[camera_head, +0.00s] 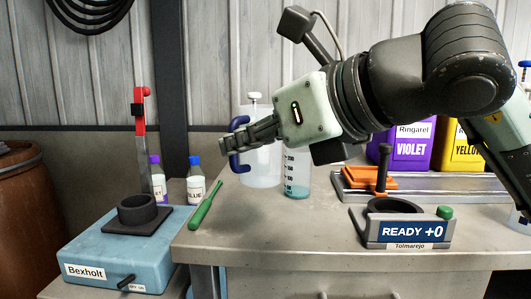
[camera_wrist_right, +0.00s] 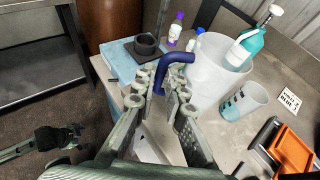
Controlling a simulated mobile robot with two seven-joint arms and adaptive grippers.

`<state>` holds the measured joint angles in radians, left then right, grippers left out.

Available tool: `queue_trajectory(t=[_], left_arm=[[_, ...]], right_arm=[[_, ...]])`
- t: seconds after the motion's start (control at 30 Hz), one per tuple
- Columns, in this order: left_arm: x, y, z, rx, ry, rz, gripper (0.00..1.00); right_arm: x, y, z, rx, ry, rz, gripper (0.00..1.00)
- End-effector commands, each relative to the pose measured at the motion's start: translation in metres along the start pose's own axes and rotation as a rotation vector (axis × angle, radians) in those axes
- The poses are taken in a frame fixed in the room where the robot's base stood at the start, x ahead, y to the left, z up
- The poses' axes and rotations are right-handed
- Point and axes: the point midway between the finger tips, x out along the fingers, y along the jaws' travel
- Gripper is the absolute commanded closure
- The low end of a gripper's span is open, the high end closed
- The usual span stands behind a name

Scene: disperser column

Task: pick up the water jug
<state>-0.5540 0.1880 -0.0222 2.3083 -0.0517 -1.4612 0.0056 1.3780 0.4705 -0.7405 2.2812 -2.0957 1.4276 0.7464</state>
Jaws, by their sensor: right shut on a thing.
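The water jug (camera_head: 262,170) is a translucent white vessel with a blue handle (camera_head: 236,162). My right gripper (camera_head: 228,146) reaches in from the right, across the front of the jug, and is shut on the handle. In the right wrist view the handle (camera_wrist_right: 170,62) sits between the two fingers (camera_wrist_right: 161,92), with the jug body (camera_wrist_right: 208,88) to their right. The gripper hides part of the jug in the head view. I cannot tell whether its base touches the bench. A dark-tipped part of mine at the lower left of the wrist view may be my left gripper (camera_wrist_right: 55,138); its jaws are unclear.
A beaker (camera_head: 297,178) with teal liquid stands just right of the jug. A green stick (camera_head: 205,205) lies on the bench (camera_head: 300,225) to the left. Two small bottles (camera_head: 195,180) and a blue device (camera_head: 110,250) are further left. A dark holder (camera_head: 410,228) stands right.

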Motion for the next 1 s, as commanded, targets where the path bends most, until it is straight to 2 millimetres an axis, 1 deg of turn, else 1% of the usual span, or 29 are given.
queue_trajectory(t=[0.03, 0.2, 0.5, 0.7, 1.0], left_arm=[[-0.001, 0.0, 0.0, 0.0, 0.002, -0.001, 0.34], [-0.005, -0.001, -0.001, 0.0, 0.005, -0.003, 0.34], [-0.006, -0.002, 0.002, 0.001, -0.002, -0.005, 0.34], [-0.009, -0.002, 0.001, 0.0, 0.005, -0.006, 0.34], [-0.01, -0.002, 0.0, 0.0, 0.006, -0.006, 0.34]], right_arm=[[0.0, 0.005, 0.005, -0.003, -0.005, 0.001, 1.0], [0.0, 0.018, 0.014, -0.002, -0.004, 0.0, 1.0], [0.001, 0.033, 0.024, 0.0, -0.003, 0.0, 1.0], [0.001, 0.038, 0.027, 0.0, -0.003, -0.001, 1.0], [0.001, 0.039, 0.028, 0.001, -0.002, -0.001, 1.0]])
